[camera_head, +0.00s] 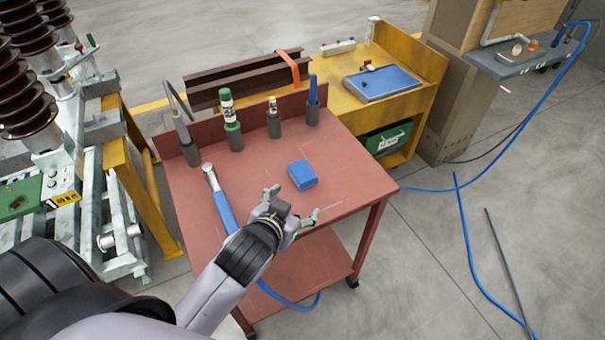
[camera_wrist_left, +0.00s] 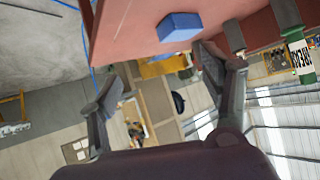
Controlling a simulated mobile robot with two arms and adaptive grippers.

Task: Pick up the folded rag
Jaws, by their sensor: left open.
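The folded rag is a small blue block (camera_head: 303,174) lying on the red cart top (camera_head: 262,180), right of its middle. It also shows at the top of the left wrist view (camera_wrist_left: 180,27). My left gripper (camera_head: 292,204) is open and empty over the front edge of the cart, just short of the rag and apart from it. In the left wrist view the open fingers (camera_wrist_left: 160,80) frame a gap with nothing held, and the rag lies beyond them. My right gripper does not show in the head view.
A blue-handled tool (camera_head: 222,200) lies on the cart left of my gripper. Several holders with bottles, including a green bottle (camera_head: 230,112), line the back edge. A yellow workbench (camera_head: 410,98) stands behind right. A blue hose (camera_head: 470,250) crosses the floor right. Cart top beside the rag is clear.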

